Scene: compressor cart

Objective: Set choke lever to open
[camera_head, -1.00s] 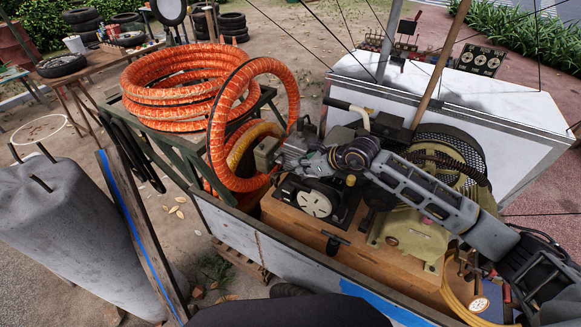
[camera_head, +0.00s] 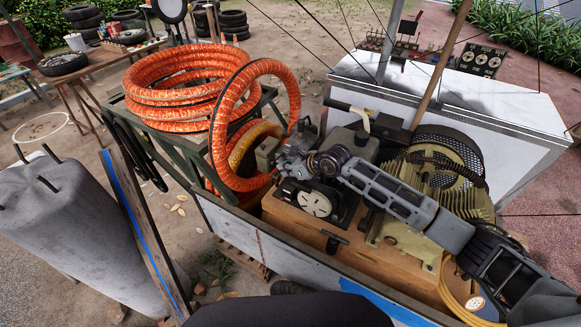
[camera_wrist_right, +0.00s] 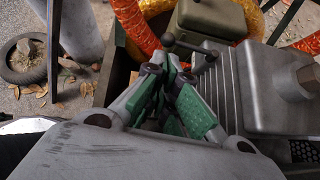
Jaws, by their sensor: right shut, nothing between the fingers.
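The engine (camera_head: 352,146) with its white round recoil cover (camera_head: 314,202) sits on the cart. In the right wrist view, a thin dark lever with a ball knob (camera_wrist_right: 168,39) sticks out beside the olive box (camera_wrist_right: 212,18); it may be the choke lever, though I cannot read its setting. My left gripper is not in view.
Orange hose coils (camera_head: 180,90) lie left of the engine, one loop (camera_head: 222,105) standing close to my gripper. The cart's side wall (camera_head: 270,250) runs along the front. A finned cylinder block (camera_head: 455,190) and mesh guard (camera_head: 472,155) lie beside my right forearm.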

